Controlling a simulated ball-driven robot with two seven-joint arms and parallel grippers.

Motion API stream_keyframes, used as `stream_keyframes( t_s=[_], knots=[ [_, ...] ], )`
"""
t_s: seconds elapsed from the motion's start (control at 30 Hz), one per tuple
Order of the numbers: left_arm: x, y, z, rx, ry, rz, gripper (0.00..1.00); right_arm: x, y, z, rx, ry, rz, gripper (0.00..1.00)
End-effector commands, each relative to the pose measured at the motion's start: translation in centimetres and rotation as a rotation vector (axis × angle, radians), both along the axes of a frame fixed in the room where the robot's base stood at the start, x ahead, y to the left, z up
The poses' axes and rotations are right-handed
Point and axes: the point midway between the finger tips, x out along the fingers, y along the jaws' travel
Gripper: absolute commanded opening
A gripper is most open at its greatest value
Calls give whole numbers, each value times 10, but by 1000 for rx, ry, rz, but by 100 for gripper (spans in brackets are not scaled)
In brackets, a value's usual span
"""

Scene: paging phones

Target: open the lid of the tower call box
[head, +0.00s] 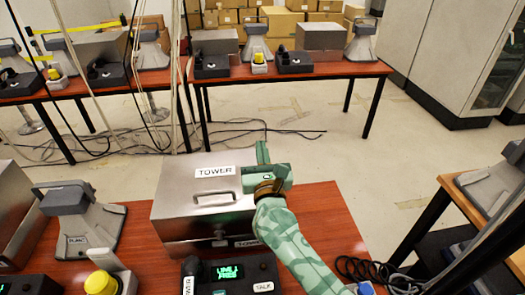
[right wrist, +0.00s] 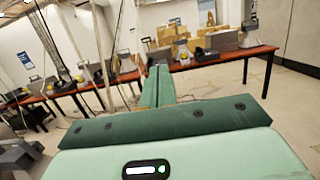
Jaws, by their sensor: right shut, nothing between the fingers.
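The tower call box (head: 170,210) is a grey metal box on the near red-brown table, with its lid (head: 188,172) down. The lid carries a "TOWER" label and a handle (head: 213,198); a latch shows on the front. My right gripper (head: 262,152) is green, at the box's right back edge, and its arm passes along the right side. Its fingers are together and empty, also in the right wrist view (right wrist: 157,82). I cannot tell whether it touches the lid. The box does not show in the wrist view. My left gripper is not in view.
A dark phone unit (head: 228,272) with a green display stands before the box. A yellow-topped device (head: 102,283) and a grey speaker-like unit (head: 88,220) are to the left. A coiled cable (head: 372,270) lies at right. Back tables (head: 300,75) hold similar gear.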

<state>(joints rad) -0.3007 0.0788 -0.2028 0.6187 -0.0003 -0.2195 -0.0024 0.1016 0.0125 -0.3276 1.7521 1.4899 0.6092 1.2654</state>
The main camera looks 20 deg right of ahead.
Motion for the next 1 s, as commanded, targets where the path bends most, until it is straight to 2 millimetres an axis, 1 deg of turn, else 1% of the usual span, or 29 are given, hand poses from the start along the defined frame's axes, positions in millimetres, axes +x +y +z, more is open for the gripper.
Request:
stream_keyframes(
  t_s=[0.03, 0.1, 0.27, 1.0],
  knots=[
    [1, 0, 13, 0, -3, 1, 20, 4, -1, 10, 2, 8, 0, 0],
    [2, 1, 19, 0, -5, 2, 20, 8, -1, 13, 3, 20, 0, 0],
    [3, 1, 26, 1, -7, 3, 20, 13, -2, 14, 5, 37, 0, 0],
    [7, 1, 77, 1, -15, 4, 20, 46, -9, 35, 24, 132, -1, 0]
  ],
)
